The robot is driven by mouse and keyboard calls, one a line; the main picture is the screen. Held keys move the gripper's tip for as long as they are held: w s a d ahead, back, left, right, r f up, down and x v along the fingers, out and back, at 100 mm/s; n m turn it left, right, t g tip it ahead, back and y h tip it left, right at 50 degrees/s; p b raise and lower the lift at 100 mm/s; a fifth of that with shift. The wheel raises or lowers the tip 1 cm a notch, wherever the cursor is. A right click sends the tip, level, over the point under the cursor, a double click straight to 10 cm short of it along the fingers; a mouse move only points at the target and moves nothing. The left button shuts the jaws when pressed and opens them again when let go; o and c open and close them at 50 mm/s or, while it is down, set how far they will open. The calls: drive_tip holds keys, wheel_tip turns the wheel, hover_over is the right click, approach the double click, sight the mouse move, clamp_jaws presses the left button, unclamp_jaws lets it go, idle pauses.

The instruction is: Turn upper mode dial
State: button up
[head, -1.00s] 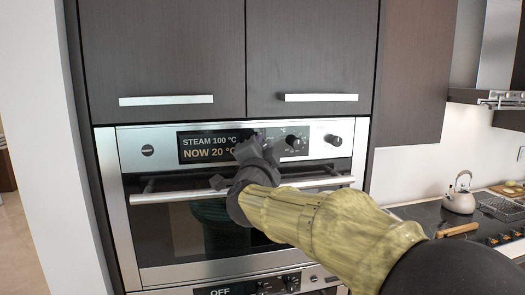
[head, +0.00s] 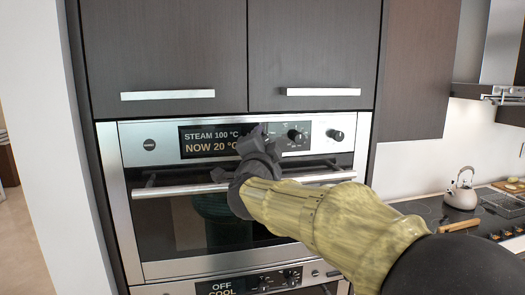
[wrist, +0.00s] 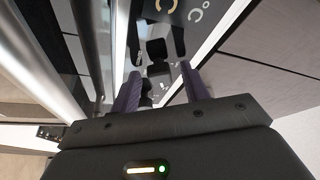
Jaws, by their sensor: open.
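The upper oven's control panel (head: 165,150) has a display (head: 212,142) reading "STEAM 100 °C" and "NOW 20 °C". A black dial (head: 295,135) sits right of my gripper, and another dark knob (head: 335,134) sits further right. My gripper (head: 256,140) is open in front of the panel, over the display's right end. It hides that part of the panel, so any dial behind it cannot be seen in the head view. In the wrist view, dark blocky shapes (wrist: 158,70) show between the spread fingers. I cannot tell dial from reflection or whether anything is touched.
The upper oven's handle bar (head: 165,191) runs across just below my gripper. Dark cabinets with a bar handle (head: 167,95) are above. A second oven's display (head: 220,288) reads "OFF". A kettle (head: 461,194) stands on the hob at the right.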

drive_tip(key=b+v, duration=0.4)
drive_tip(key=v, duration=1.3)
drive_tip(key=shift+b, duration=0.4)
drive_tip(key=shift+s, duration=0.15)
drive_tip(key=w+d+f+n+g+y, duration=0.1)
drive_tip(key=w+d+f+n+g, duration=0.15)
drive_tip(key=f, duration=0.45)
drive_tip(key=w+d+f+n+g+y+p, duration=0.15)
drive_tip(key=f+n, duration=0.25)
drive_tip(key=f, duration=0.4)
drive_tip(key=w+d+f+n+g+y, duration=0.1)
drive_tip(key=d+f+n+g, duration=0.2)
drive_tip(key=f, duration=0.4)
drive_tip(key=s+d+f+n+g+h, duration=0.1)
drive_tip(key=s+d+f+n+g, duration=0.1)
drive_tip(key=s+d+f+g, duration=0.3)
drive_tip(key=s+d+f+n+g+h, duration=0.1)
drive_tip(key=s+d+f+g, duration=0.4)
drive_tip(key=s+f, duration=0.5)
wheel_tip(320, 180, down, 4)
drive_tip(key=shift+s+d+n+g+p, duration=0.25)
drive_tip(key=shift+d+n+g+p, duration=0.1)
drive_tip(key=shift+d, duration=0.9)
